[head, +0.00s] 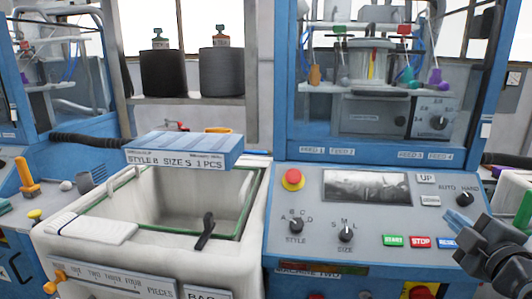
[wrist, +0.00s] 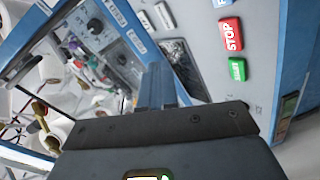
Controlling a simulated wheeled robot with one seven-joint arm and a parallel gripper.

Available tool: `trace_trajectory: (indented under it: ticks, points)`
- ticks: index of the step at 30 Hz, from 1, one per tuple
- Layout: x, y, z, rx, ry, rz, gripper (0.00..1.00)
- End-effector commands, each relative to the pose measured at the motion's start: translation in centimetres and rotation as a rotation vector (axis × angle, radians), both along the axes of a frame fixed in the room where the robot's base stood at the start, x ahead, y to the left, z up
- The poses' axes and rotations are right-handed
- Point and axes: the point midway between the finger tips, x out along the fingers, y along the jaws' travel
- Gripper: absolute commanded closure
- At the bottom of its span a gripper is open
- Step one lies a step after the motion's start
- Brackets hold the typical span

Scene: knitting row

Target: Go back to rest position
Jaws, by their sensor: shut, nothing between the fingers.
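My gripper (head: 457,219) is at the right in the head view, over the right end of the control panel (head: 330,250) of the blue machine. Its dark wrist reaches in from the right edge. In the wrist view its narrow blue-grey fingers (wrist: 158,84) are together, with nothing between them. The green START button (head: 393,240) and red STOP button (head: 420,242) are to the left, uncovered, and STOP also shows in the wrist view (wrist: 231,35).
A red emergency button (head: 293,179), a dark display (head: 366,187) and STYLE (head: 296,226) and SIZE (head: 345,232) knobs are on the panel. A white bin (head: 75,250) with a blue STYLE B SIZE S 1 PCS sign (head: 183,150) stands left. Yarn cones (head: 222,72) are behind.

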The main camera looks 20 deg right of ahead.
Motion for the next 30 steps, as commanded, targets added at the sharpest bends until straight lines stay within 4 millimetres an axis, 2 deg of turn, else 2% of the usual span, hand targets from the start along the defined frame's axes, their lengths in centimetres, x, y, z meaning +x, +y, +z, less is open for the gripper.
trace_trajectory:
  ticks: [1,6,11,15,22,27,30]
  points:
    - [-0.4,2.2,-2.0,0.061,-0.007,0.011,1.0]
    - [-2.5,8.2,-6.5,0.26,-0.058,0.029,1.0]
    - [-5.6,13.7,-9.7,0.436,-0.098,0.051,1.0]
    - [-9.1,18.0,-11.6,0.583,-0.122,0.075,1.0]
    - [-15.7,23.8,-13.1,0.818,-0.142,0.121,1.0]
    - [-20.9,27.0,-12.8,0.99,-0.137,0.162,1.0]
    - [-23.5,28.3,-12.3,1.08,-0.13,0.182,1.0]
